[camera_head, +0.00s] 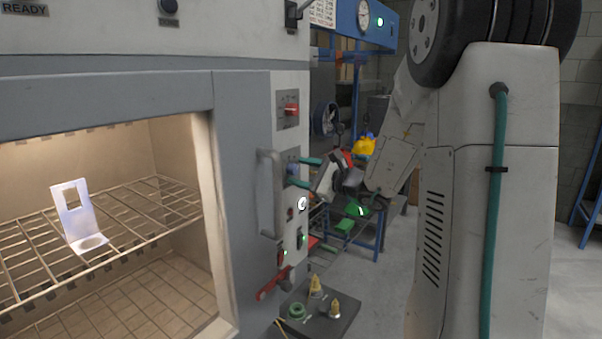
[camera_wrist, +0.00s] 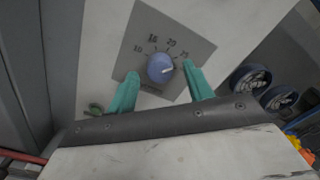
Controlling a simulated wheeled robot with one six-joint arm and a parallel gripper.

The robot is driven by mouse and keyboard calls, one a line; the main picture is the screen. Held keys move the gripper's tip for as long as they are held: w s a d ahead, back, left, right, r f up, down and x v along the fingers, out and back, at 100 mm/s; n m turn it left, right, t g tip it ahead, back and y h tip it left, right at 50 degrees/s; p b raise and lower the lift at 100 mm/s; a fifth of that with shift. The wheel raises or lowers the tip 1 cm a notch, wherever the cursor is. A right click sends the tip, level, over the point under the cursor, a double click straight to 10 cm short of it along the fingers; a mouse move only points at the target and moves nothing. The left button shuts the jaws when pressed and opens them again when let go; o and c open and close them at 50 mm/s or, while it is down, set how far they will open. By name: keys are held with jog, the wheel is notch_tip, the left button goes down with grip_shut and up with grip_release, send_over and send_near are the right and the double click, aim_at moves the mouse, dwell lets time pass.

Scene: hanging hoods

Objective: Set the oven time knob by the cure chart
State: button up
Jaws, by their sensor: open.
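The oven time knob (camera_wrist: 161,68) is a round blue knob on a grey dial plate (camera_wrist: 190,38) in the wrist view. Numbers, seemingly from 10 to 25, arc above it. Its white pointer mark points right, toward the 25 end. My gripper (camera_wrist: 160,87) is open, with one teal finger on each side of the knob; I cannot tell whether they touch it. In the head view my gripper (camera_head: 301,172) is at the oven's side panel, by the blue dial (camera_head: 292,158). A white printed sheet (camera_head: 323,12), possibly the cure chart, is cut off at the top and unreadable.
The oven interior is lit, with a bent metal bracket (camera_head: 73,214) on the wire rack (camera_head: 140,225). A red knob (camera_head: 291,110) sits above the blue dial. A vertical handle (camera_head: 270,192) stands left of it. A red lever (camera_head: 273,284) and a dark block (camera_head: 325,318) are below.

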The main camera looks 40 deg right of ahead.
jog(key=v, duration=0.7)
jog(key=shift+s, duration=0.15)
dwell(0.3)
